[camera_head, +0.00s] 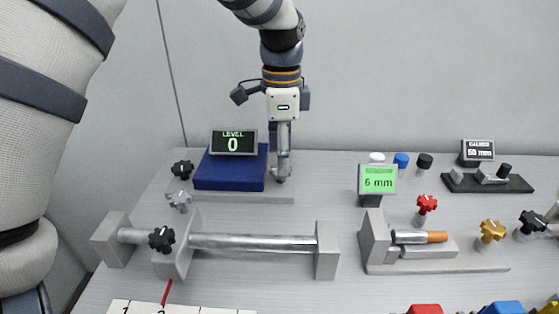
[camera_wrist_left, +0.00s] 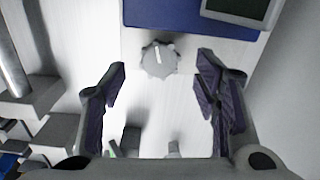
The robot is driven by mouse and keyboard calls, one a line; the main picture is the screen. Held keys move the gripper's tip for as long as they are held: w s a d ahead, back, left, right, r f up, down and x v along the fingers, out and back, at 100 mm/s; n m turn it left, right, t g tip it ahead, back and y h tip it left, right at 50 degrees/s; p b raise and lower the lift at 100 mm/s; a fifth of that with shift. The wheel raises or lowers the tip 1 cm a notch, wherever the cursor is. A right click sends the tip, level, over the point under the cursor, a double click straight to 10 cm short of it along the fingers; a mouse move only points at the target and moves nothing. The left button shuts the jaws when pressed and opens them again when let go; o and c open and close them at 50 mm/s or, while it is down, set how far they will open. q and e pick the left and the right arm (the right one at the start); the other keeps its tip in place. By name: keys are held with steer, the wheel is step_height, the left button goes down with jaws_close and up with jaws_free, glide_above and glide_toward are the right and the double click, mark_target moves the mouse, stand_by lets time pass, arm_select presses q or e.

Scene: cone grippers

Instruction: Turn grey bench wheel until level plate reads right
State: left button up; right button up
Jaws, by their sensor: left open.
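The level plate (camera_head: 233,142) stands on the dark blue block (camera_head: 225,180) in the head view and reads "LEVEL 0" in green. My left gripper (camera_head: 281,174) points down just right of that block. In the left wrist view its two fingers (camera_wrist_left: 160,88) are apart, with nothing held. A grey knobbed wheel (camera_wrist_left: 160,59) with a white mark lies just beyond the fingertips, roughly centred between them and beside the blue block (camera_wrist_left: 180,14). My right gripper is not in view.
Another grey wheel (camera_head: 179,199) and a black wheel (camera_head: 182,169) stand left of the block. A rod fixture (camera_head: 326,252) with a black clamp wheel (camera_head: 161,239) lies in front. A green "6 mm" display (camera_head: 378,180) and a red wheel (camera_head: 427,204) stand right.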

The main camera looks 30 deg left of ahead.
arm_select(q)
steer(key=shift+f, duration=1.3)
steer(key=c, duration=1.1)
steer(key=shift+s+r+m+p, duration=0.1)
steer(key=shift+r+m+p, duration=0.25)
steer(key=shift+m, duration=0.25)
steer(key=shift+c, duration=0.2)
steer(key=shift+f, duration=0.35)
steer(key=o, duration=1.1)
steer(key=shift+o, duration=0.2)
step_height(320, 180, up, 12)
